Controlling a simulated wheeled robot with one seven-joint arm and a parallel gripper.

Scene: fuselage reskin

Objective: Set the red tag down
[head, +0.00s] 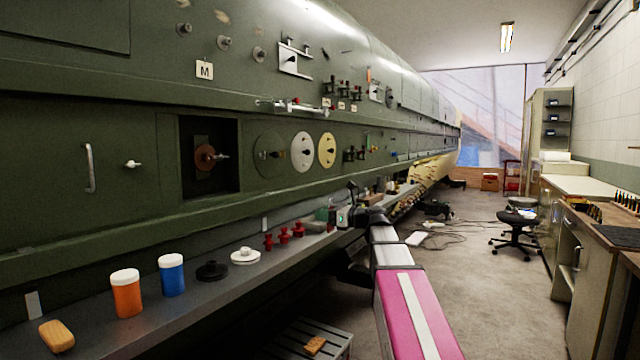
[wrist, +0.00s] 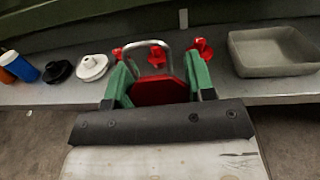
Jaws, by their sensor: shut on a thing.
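The red tag (wrist: 158,92) shows in the wrist view as a flat red piece with a silver metal loop rising from it. It sits between the two green fingers of my gripper (wrist: 160,74), which is shut on it. The tag appears in front of the grey ledge (wrist: 262,97); I cannot tell whether it touches the ledge. In the head view my gripper (head: 346,214) is small at the end of the arm, beside the ledge, and I cannot make out the tag there.
Several red knobs (head: 284,236) stand on the ledge behind the tag. A grey tray (wrist: 273,69) lies to their right. A white disc (head: 244,257), black disc (head: 212,271), blue bottle (head: 171,275), orange bottle (head: 126,294) and tan block (head: 57,337) stand to the left.

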